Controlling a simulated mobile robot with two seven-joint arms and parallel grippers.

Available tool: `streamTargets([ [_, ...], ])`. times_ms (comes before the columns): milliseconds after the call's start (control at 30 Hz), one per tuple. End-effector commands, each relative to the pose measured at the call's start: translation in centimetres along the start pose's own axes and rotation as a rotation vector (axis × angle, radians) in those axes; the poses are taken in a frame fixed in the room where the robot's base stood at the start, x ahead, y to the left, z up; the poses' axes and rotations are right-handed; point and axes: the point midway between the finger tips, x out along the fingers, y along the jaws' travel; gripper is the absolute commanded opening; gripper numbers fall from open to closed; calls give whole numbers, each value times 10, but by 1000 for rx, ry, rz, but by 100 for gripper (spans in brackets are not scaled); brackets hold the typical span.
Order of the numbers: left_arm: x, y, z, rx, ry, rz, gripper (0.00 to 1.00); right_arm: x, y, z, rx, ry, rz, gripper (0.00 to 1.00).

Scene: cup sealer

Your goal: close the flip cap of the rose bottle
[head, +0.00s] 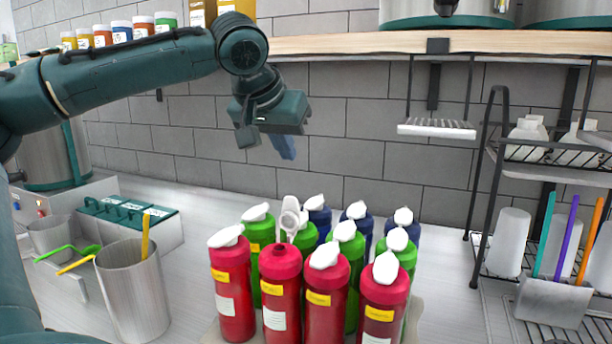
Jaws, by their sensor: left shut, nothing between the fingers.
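The rose bottle (281,300) with its flip cap open stands in the front row, second from the left. Its white cap (290,217) stands upright above the bottle's dark red top. My left gripper (284,148) hangs above and behind the bottles, in front of the tiled wall. It points down, is shut and empty, and is well clear of the cap. Other rose bottles (233,290) beside it have their white caps closed. My right gripper is not in view.
Green bottles (345,245) and blue bottles (358,225) stand close behind the rose row. A metal canister (132,290) stands at the left, a wire rack (487,190) at the right. A wooden shelf (345,43) runs above.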

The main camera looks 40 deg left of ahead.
Motion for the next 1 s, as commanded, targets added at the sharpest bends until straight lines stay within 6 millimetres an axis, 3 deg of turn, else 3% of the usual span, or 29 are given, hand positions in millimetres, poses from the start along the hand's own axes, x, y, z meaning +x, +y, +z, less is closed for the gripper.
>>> streamTargets([
  [167,9,0,0,0,-2,-1,0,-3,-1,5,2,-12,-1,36],
  [700,102,0,0,-1,-5,-2,0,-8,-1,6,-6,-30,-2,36],
  [1000,79,0,25,-1,1,3,0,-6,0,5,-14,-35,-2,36],
])
